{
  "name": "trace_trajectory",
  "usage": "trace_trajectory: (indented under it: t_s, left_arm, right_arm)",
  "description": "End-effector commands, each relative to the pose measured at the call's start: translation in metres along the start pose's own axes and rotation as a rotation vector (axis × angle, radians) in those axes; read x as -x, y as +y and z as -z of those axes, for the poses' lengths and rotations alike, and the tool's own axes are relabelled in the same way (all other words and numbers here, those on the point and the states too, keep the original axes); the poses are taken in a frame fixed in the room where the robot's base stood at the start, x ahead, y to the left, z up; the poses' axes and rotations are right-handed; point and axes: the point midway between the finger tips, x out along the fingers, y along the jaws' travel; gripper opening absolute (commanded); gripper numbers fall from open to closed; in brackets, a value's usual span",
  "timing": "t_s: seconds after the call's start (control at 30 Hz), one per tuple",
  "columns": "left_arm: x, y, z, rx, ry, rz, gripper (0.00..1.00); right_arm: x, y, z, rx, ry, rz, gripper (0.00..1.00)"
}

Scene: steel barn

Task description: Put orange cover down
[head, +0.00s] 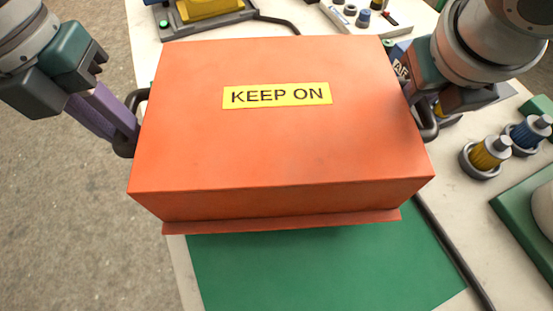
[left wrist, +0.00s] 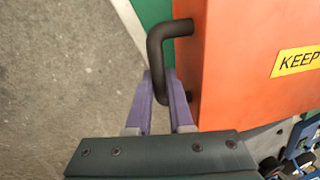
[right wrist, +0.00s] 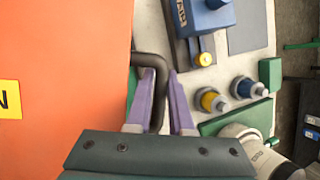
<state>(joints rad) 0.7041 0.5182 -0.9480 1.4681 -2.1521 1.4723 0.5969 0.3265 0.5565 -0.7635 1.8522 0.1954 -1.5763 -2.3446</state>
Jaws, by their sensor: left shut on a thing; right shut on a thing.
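The orange cover (head: 280,130) is a large box with a yellow "KEEP ON" label and a flange along its lower front edge. It hangs over the table and the green mat (head: 320,275); the gap beneath is hard to judge. My left gripper (head: 128,135) is shut on the cover's black left handle (left wrist: 156,60), which shows between the purple fingers in the left wrist view. My right gripper (right wrist: 160,90) is shut on the black right handle (right wrist: 153,62). In the head view the right fingers are mostly hidden. Whatever lies under the cover is hidden.
Yellow and blue capped cylinders (head: 488,153) stand in holders at the right. A green block with a round grey part (head: 535,210) is at the right edge. A device with a yellow top (head: 205,8) and a white panel with knobs (head: 362,18) are at the back. A dark cable (head: 450,250) runs along the right.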

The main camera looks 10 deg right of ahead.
Motion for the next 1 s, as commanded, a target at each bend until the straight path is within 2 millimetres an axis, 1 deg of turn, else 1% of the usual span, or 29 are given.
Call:
trace_trajectory:
  t_s: [0.27,0.83,0.87,1.0]
  left_arm:
    - [-0.010,0.001,0.000,0.000,-0.001,0.001,0.00]
    - [-0.051,0.009,0.000,-0.001,-0.001,0.002,0.00]
    - [-0.049,0.009,0.000,0.000,0.001,0.001,0.22]
    - [-0.047,0.008,0.000,0.000,0.001,0.000,0.38]
  right_arm:
    - [-0.009,0.003,0.003,-0.001,-0.004,-0.001,0.00]
    - [-0.046,0.011,0.018,-0.001,-0.004,-0.001,0.00]
    - [-0.044,0.011,0.018,0.000,-0.002,-0.001,0.22]
    - [-0.043,0.010,0.018,0.000,-0.001,-0.001,0.38]
